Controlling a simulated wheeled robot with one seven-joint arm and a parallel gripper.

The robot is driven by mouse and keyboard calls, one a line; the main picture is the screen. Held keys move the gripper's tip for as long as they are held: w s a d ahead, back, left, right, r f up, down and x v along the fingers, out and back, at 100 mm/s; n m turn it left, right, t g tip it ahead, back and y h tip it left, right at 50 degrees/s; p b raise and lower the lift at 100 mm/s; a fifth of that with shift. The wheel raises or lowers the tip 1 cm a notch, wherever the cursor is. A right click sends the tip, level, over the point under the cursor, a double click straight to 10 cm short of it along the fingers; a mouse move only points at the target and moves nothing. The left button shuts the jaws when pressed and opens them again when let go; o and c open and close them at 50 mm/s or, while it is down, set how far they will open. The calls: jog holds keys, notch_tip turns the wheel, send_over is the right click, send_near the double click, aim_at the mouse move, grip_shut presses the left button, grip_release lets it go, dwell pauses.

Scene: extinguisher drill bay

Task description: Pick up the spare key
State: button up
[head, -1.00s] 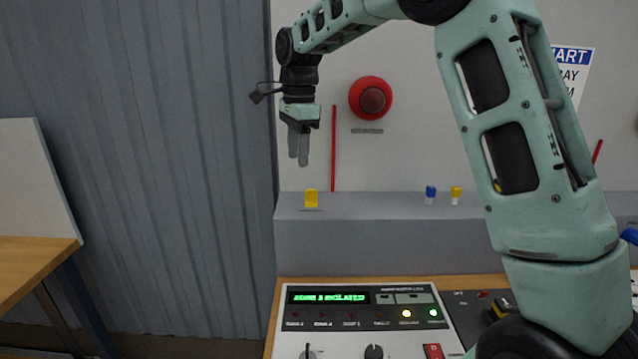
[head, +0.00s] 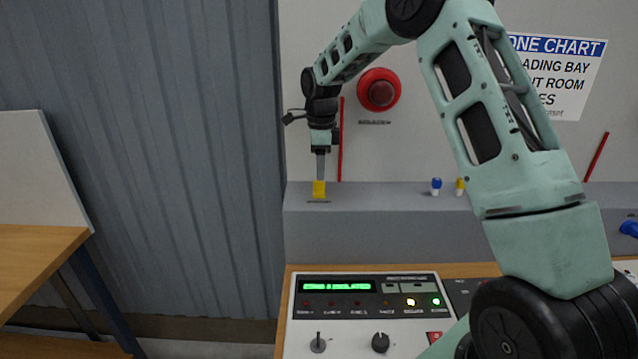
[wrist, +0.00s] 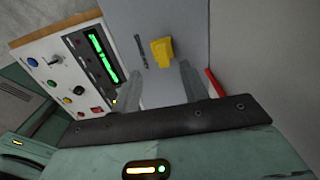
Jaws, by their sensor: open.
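A small yellow block-like piece (head: 319,190), which I take for the spare key's head or tag, stands at the left end of the grey ledge; a label too small to read lies before it. My gripper (head: 320,176) points down right above it, with its fingertips at about its top edge. In the wrist view the yellow piece (wrist: 162,52) shows just beyond the open fingers (wrist: 157,72), roughly in line with the gap. Nothing is held. I cannot tell whether the fingers touch it.
The grey ledge (head: 390,215) runs along the wall behind the control panel (head: 365,310). A blue-topped piece (head: 436,186) and another yellow-topped piece (head: 460,186) stand farther right.

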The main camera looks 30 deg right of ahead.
aim_at(321, 182)
jog(key=shift+w+d+f+p, duration=0.1)
jog(key=shift+f+p, duration=0.65)
jog(key=shift+f, duration=0.65)
jog(key=shift+w+d+f+p, duration=0.1)
jog(key=shift+f+p, duration=0.65)
jog(key=shift+f, duration=0.6)
jog(key=shift+c, duration=0.3)
grip_shut()
